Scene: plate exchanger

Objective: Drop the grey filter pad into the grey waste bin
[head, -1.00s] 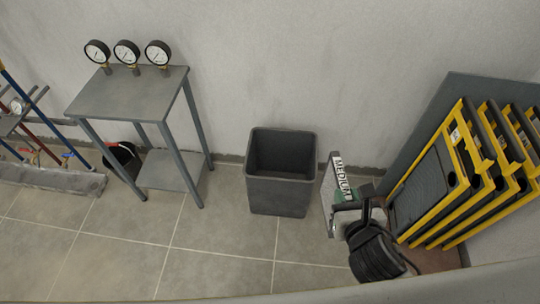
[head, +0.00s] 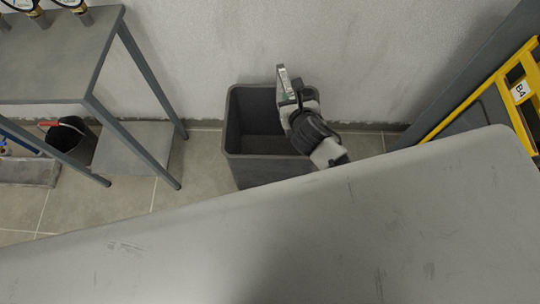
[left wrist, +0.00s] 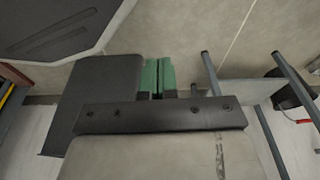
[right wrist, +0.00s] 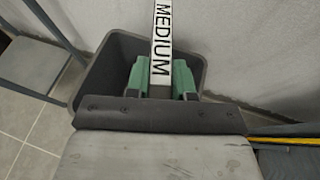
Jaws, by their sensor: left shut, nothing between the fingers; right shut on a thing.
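The grey filter pad (head: 284,84) is seen nearly edge on, with a white label reading MEDIUM in the right wrist view (right wrist: 162,40). My right gripper (right wrist: 160,78) is shut on it, green fingers on both sides. In the head view the right gripper (head: 292,101) holds the pad over the right part of the grey waste bin (head: 234,130). The open bin lies behind and below the pad in the right wrist view (right wrist: 97,75); how high the pad is above its rim is hard to tell. My left gripper (left wrist: 159,78) is shut and empty.
A grey metal stand (head: 60,55) with gauges on top is left of the bin. A black bucket (head: 70,138) is beside its lower shelf. A yellow-framed rack piece (head: 500,95) marked B4 is at the right. The wall is close behind the bin.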

